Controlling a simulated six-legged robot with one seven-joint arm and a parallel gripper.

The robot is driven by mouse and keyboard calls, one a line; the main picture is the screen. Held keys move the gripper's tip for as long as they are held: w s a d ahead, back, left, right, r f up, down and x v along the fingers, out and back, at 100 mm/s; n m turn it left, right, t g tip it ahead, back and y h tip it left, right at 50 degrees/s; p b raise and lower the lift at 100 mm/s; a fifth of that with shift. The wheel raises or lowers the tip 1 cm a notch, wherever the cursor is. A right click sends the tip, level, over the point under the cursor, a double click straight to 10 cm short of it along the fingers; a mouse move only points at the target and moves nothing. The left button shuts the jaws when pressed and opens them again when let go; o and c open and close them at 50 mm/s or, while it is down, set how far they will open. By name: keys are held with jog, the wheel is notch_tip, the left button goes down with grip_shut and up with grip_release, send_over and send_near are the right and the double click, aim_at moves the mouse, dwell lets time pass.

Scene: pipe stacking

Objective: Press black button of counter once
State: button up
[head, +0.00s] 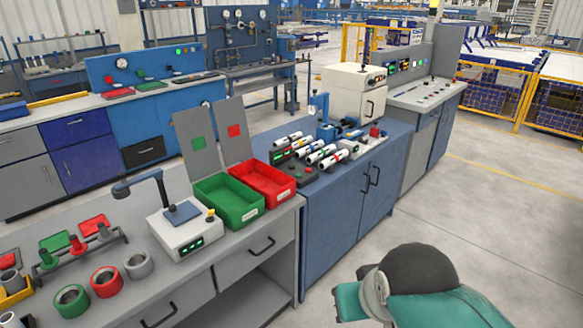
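A small dark unit with a lit green display (279,155) sits on the blue cabinet, behind the red bin. It looks like a counter, but I cannot be sure. A dark panel with small round buttons (297,173) lies just in front of it; a black button cannot be made out at this size. A white device with green digits (190,243) stands on the grey bench, with a yellow and dark knob (211,214) on its right. My gripper is not in view; only a dark and teal part of my arm shows at the bottom right.
A green bin (229,217) and a red bin (287,196) stand between the white device and the dark panel. Coloured rings (72,299) sit at the bench's left. The floor at right (480,230) is clear.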

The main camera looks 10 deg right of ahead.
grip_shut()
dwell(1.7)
